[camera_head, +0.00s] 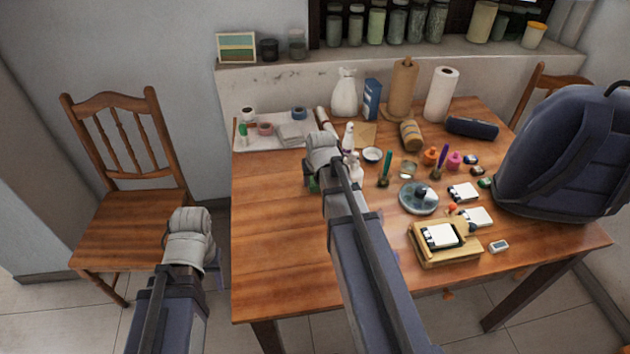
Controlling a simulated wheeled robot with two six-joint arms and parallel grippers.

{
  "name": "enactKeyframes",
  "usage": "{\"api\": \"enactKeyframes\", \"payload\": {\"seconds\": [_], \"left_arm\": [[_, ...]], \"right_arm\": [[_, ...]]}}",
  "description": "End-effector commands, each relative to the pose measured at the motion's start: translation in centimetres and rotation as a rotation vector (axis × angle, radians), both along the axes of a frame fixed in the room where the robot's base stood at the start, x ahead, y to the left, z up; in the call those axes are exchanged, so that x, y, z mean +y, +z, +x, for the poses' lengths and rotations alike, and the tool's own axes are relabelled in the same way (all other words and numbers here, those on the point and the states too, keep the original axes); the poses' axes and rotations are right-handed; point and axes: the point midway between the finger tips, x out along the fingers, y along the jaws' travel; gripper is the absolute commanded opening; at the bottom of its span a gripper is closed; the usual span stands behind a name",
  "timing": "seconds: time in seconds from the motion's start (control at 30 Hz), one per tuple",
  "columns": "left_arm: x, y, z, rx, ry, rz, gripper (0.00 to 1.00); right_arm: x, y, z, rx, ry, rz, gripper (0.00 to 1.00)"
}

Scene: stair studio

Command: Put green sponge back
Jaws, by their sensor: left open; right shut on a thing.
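My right gripper (318,178) is over the left-middle part of the wooden table, near the front edge of the white tray, and points away from me. Whether the sponge touches the table I cannot tell. My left gripper (192,268) is open and empty, off the table's left side, in front of the wooden chair; its fingers are mostly hidden by its wrist.
The white tray (262,146) at the table's back left holds tape rolls, a folded cloth and a small green-and-white bottle. White bottles (349,135) stand close right of my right gripper. Pens, pots and a backpack (565,150) crowd the right side. The table's front left (275,260) is clear.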

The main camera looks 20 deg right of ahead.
Motion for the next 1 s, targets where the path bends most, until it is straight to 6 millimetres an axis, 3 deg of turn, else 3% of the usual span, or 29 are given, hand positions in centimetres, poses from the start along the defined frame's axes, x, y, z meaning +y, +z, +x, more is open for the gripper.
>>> {"api": "enactKeyframes", "payload": {"seconds": [0.03, 0.07, 0.3, 0.67, 1.0], "left_arm": [[0.0, -0.4, 0.0, 0.0, 0.0, 0.0, 0.49], [0.0, -0.2, 0.0, 0.0, 0.0, 0.0, 0.49], [0.0, -0.2, 0.0, 0.0, 0.0, 0.0, 0.49], [0.0, 0.1, 0.0, 0.0, 0.0, 0.0, 0.49], [0.0, 3.2, 0.0, 0.0, 0.0, 0.0, 0.49]], "right_arm": [[0.0, -0.4, 0.0, 0.0, 0.0, 0.0, 0.04], [0.0, -0.2, 0.0, 0.0, 0.0, 0.0, 0.51], [0.0, -0.2, 0.0, 0.0, 0.0, 0.0, 0.78], [0.0, 0.1, 0.0, 0.0, 0.0, 0.0, 0.78], [0.3, 3.2, -1.1, 0.0, 0.0, 0.0, 0.78]]}}
